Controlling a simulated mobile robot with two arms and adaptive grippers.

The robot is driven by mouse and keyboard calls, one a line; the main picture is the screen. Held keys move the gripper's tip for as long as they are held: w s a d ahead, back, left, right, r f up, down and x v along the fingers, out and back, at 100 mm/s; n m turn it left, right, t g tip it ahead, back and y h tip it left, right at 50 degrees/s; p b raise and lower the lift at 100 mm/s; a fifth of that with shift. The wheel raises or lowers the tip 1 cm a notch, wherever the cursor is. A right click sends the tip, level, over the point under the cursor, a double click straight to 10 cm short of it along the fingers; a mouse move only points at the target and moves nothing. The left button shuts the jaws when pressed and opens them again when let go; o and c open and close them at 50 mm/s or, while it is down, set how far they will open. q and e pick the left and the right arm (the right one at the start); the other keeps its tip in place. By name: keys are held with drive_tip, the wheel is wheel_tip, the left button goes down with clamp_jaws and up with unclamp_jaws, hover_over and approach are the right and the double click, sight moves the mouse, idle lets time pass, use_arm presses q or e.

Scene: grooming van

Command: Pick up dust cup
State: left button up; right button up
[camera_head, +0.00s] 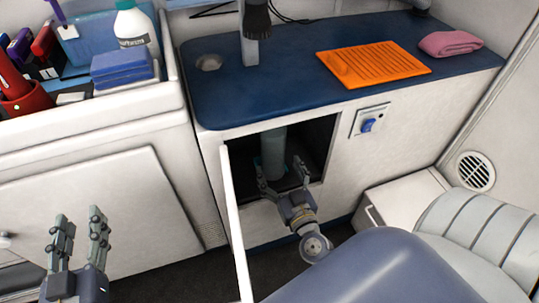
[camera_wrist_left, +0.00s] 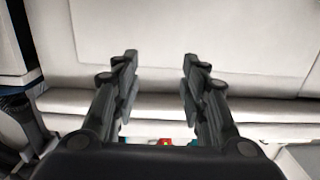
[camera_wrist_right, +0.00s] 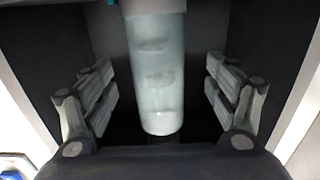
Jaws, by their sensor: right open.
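The dust cup, a pale translucent grey-blue cylinder (camera_head: 273,152), stands inside the open cabinet under the blue counter. In the right wrist view the cup (camera_wrist_right: 157,75) lies between the two fingers, with a gap on each side. My right gripper (camera_head: 283,182) is open at the cabinet opening, in front of the cup, and does not visibly touch it. It also shows in the right wrist view (camera_wrist_right: 158,95). My left gripper (camera_head: 80,238) is open and empty at the lower left, before the white cabinet front. It also shows in the left wrist view (camera_wrist_left: 160,75).
The cabinet's white door (camera_head: 237,225) stands open just left of my right gripper. The cabinet side walls (camera_wrist_right: 270,50) are close around the right fingers. Above, the blue counter (camera_head: 285,80) carries an orange mat (camera_head: 385,66) and a pink towel (camera_head: 450,43). A white step box (camera_head: 400,205) is at right.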

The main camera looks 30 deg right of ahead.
drive_tip(key=shift+x, duration=0.9)
use_arm(q)
wheel_tip(320, 180, up, 8)
drive_tip(key=s+t+h+b, duration=0.1)
drive_tip(key=t, duration=0.3)
drive_tip(key=shift+d+r+t+h+b, duration=0.2)
drive_tip(key=shift+d+t+h+b, duration=0.15)
drive_tip(key=shift+d+h, duration=0.1)
use_arm(e)
drive_tip(key=x, duration=0.4)
drive_tip(key=shift+w+d, duration=0.25)
drive_tip(key=shift+w, duration=0.05)
drive_tip(key=c, duration=1.2)
